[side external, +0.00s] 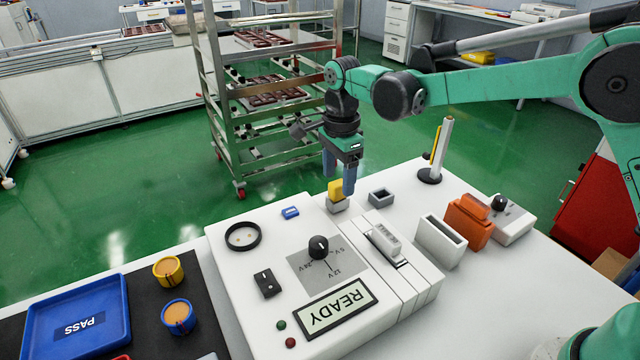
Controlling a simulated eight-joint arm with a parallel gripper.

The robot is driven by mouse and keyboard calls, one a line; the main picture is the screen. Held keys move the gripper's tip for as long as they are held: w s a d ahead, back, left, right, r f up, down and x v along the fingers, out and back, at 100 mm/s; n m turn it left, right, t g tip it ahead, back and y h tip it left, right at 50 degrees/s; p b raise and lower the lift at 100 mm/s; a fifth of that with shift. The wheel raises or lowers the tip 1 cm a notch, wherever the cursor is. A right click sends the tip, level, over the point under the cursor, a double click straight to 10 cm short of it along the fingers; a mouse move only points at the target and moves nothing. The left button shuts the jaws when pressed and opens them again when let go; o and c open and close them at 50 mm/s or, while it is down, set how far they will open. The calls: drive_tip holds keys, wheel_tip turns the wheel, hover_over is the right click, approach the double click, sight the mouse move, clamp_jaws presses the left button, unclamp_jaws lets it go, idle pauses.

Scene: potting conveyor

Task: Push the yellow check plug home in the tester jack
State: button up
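The yellow check plug (336,189) stands upright in a small grey block (338,206) at the back edge of the white tester (225,280). How deep it sits cannot be told. My gripper (339,181) points down over the plug with its two blue fingers apart and green floor showing between them. The right fingertip overlaps the plug's right side in the picture, and the left fingertip ends near its top. Whether either finger touches the plug cannot be told. The tester has a READY display (338,307), a black knob (318,247) and a black ring (243,236).
A grey open-topped block (381,197) stands right of the plug. A clear-topped slot part (386,241), a white box (441,241), an orange holder (467,222) and a post (440,150) stand further right. A blue PASS tray (78,318) and two round pots (168,270) lie at left.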

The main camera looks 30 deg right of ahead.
sight(338, 183)
drive_tip(key=shift+r, duration=2.8)
